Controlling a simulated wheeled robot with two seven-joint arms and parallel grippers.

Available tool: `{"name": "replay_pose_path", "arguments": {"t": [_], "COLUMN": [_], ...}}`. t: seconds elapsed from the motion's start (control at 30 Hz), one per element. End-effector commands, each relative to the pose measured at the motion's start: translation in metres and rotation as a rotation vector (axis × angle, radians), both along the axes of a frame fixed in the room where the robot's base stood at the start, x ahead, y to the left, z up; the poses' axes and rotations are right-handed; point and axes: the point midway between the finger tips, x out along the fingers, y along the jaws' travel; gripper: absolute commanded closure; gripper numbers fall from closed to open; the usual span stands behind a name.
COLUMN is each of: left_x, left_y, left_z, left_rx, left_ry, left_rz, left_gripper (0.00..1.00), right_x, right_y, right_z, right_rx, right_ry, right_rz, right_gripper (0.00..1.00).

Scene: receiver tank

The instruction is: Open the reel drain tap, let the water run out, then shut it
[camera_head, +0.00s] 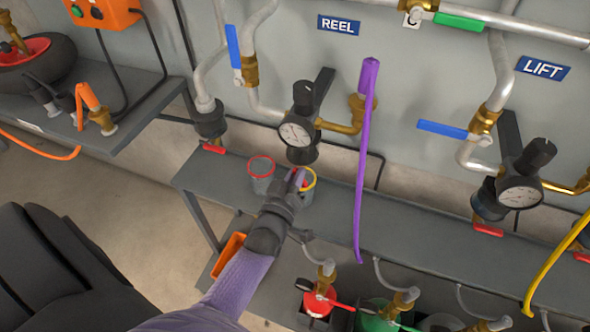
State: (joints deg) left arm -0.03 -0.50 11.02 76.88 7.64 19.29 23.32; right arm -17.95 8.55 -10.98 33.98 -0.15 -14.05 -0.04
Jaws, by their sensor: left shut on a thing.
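My left gripper (298,183) reaches in from the bottom and is shut on a small red tap handle (303,184) below the reel gauge (296,134). The handle is mostly hidden by the fingers, so its angle and any water stream cannot be made out. A grey cup with a yellow rim (311,185) stands on the shelf right behind the fingers. A grey cup with a red rim (262,172) stands just to its left. The REEL sign (338,25) is on the wall above. My right gripper is not in view.
Another red handle (214,149) sits under the pipe at left. A purple hose (364,160) hangs to the right of the gauge. The LIFT gauge (520,191) is further right. The grey shelf (410,210) is bare between the hose and the LIFT gauge.

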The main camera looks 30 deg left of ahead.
Motion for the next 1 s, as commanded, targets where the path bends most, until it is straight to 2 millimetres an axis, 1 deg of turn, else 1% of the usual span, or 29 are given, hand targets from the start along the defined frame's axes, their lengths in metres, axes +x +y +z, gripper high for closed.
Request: {"name": "replay_pose_path", "arguments": {"t": [0.17,0.2,0.23,0.27,0.5,0.57,0.67,0.9,1.0], "left_x": [-0.001,-0.001,-0.001,-0.001,-0.001,-0.003,-0.017,-0.069,-0.086], "left_y": [-0.001,-0.001,-0.001,-0.001,0.000,-0.001,-0.004,-0.017,-0.021], "left_z": [-0.002,-0.002,-0.002,-0.002,-0.001,0.000,0.001,0.002,0.001], "left_rx": [-0.002,-0.002,-0.003,-0.003,-0.003,-0.003,-0.003,-0.004,-0.003], "left_ry": [0.006,0.006,0.005,0.005,0.003,0.003,0.004,0.005,0.005], "left_rz": [-0.001,-0.001,-0.001,-0.001,-0.001,-0.001,0.000,-0.001,-0.001], "left_gripper": [1.00,0.79,0.73,0.71,0.71,0.71,0.71,0.71,0.71], "right_x": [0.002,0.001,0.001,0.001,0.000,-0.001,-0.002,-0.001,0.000], "right_y": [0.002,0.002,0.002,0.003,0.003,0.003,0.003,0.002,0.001], "right_z": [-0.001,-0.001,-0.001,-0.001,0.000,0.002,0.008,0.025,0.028], "right_rx": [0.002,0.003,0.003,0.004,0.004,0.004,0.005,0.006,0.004], "right_ry": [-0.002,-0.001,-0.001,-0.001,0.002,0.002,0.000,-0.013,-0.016], "right_rz": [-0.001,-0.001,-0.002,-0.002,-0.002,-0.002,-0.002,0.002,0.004], "right_gripper": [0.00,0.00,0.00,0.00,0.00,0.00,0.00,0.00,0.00]}}
